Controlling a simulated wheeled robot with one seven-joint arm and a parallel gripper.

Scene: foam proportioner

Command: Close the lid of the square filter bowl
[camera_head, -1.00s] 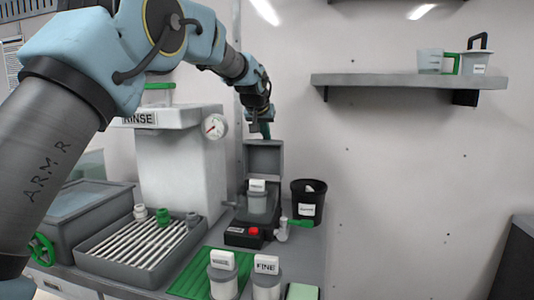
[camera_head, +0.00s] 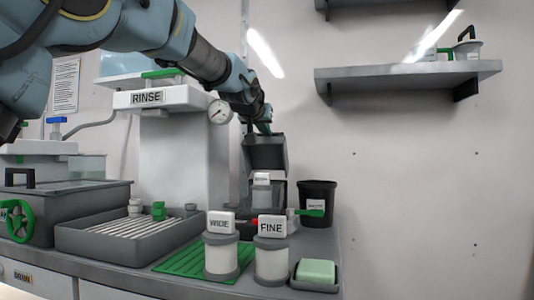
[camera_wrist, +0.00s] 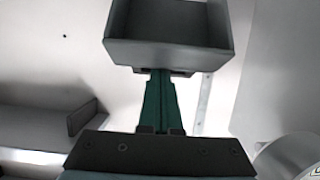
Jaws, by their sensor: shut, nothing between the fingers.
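The grey square lid (camera_head: 266,152) of the filter bowl stands raised at the back, tilted partly forward with its hollow side facing front and down. The bowl (camera_head: 278,196) below is mostly hidden behind the labelled cartridges; a white-labelled filter (camera_head: 261,190) sits in it. My gripper (camera_head: 265,130) is at the lid's top rear edge, its green fingers shut and empty. In the wrist view the fingers (camera_wrist: 160,85) reach up to the lid (camera_wrist: 170,50), seeming to touch its edge; the exact contact is hidden.
The WIDE (camera_head: 221,247) and FINE (camera_head: 271,250) cartridges stand in front of the bowl. A black bin (camera_head: 318,205) stands right of it, the white RINSE unit (camera_head: 170,150) left. A wall shelf (camera_head: 410,76) is at upper right.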

